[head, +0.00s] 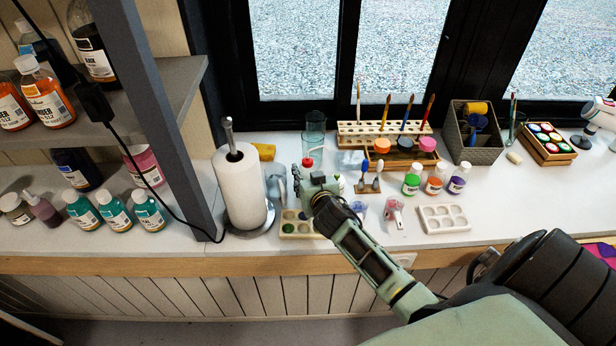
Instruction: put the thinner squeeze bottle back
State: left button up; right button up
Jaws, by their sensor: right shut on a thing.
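My right gripper (312,182) is over the white counter, between the paper towel roll and the brush stand. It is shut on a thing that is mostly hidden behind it. A red cap (308,162) shows just above the gripper, in line with it; this looks like the top of the thinner squeeze bottle, but its body is hidden. My left gripper is not in view.
The paper towel roll (240,186) stands close left. A palette (297,230) lies below the gripper. Small paint bottles (412,180), a white tray (443,219) and a wooden brush rack (352,140) stand to the right. Shelves with bottles (115,212) are at left.

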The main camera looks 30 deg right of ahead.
jog(key=shift+w+f, duration=0.1)
jog(key=shift+f, duration=0.25)
jog(key=shift+f, duration=0.1)
jog(key=o, duration=0.7)
